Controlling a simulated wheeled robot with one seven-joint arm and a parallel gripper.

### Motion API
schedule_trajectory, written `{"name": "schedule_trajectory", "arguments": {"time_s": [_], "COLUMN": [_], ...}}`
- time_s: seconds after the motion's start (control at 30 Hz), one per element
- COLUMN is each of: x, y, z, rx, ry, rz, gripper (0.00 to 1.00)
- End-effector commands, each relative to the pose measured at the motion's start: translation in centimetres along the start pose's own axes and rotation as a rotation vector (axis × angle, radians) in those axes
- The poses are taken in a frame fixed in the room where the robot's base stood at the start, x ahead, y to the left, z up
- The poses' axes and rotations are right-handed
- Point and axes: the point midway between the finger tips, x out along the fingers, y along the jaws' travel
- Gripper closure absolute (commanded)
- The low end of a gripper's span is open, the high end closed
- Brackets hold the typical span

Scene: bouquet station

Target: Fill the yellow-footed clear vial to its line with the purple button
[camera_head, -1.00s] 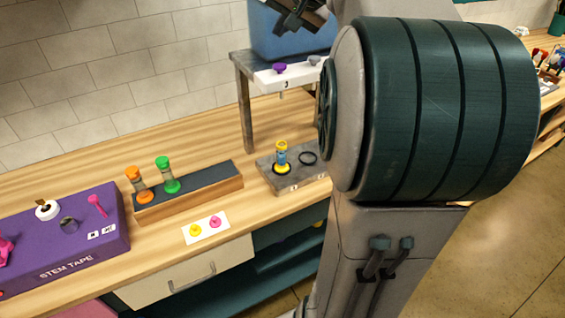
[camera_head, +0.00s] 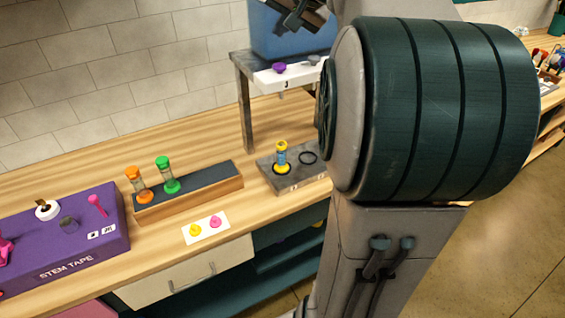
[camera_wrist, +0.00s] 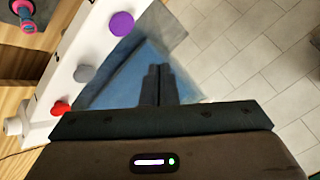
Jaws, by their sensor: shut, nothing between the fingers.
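The vial (camera_head: 281,155) with yellow ends and a blue-looking middle stands upright in the left ring of a grey holder (camera_head: 290,182) below the dispenser shelf. I cannot make out its line or its fill level. The purple button (camera_head: 279,68) is on the white front strip of the dispenser; it also shows in the wrist view (camera_wrist: 121,23). My gripper (camera_wrist: 158,70) is shut and empty, pointing at the blue tank area. The purple button is apart from its fingertips, up and to the left in the wrist view. In the head view my gripper (camera_head: 300,14) is partly cut off.
Grey (camera_wrist: 85,73) and red (camera_wrist: 60,108) buttons share the strip. A blue tank (camera_head: 290,38) stands on the shelf. Orange (camera_head: 138,185) and green (camera_head: 168,175) vials stand in a wooden rack, left. A purple stem tape box (camera_head: 65,250) is further left. My arm hides the right side.

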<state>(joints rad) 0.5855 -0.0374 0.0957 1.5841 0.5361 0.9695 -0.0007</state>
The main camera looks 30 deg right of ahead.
Motion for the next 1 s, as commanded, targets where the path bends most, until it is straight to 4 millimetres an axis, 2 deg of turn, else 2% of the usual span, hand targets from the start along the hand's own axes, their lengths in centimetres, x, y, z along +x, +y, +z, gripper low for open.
{"name": "schedule_trajectory", "arguments": {"time_s": [0.17,0.27,0.37,0.47,0.5,0.6,0.7,0.83,0.9,1.0], "x": [0.1,0.5,0.9,1.1,1.1,0.9,0.6,0.2,0.1,0.0], "y": [-0.2,-0.5,-0.5,0.3,0.8,2.6,4.8,7.4,8.4,9.3], "z": [0.9,3.7,8.6,14.9,17.4,23.3,28.3,32.8,34.3,35.5], "rx": [-0.012,-0.05,-0.121,-0.221,-0.265,-0.374,-0.477,-0.582,-0.62,-0.652], "ry": [-0.012,-0.049,-0.112,-0.19,-0.22,-0.291,-0.351,-0.404,-0.424,-0.439], "rz": [0.006,0.028,0.067,0.115,0.134,0.177,0.21,0.239,0.249,0.256], "gripper": [1.0,1.0,1.0,1.0,1.0,1.0,1.0,1.0,1.0,1.0]}}
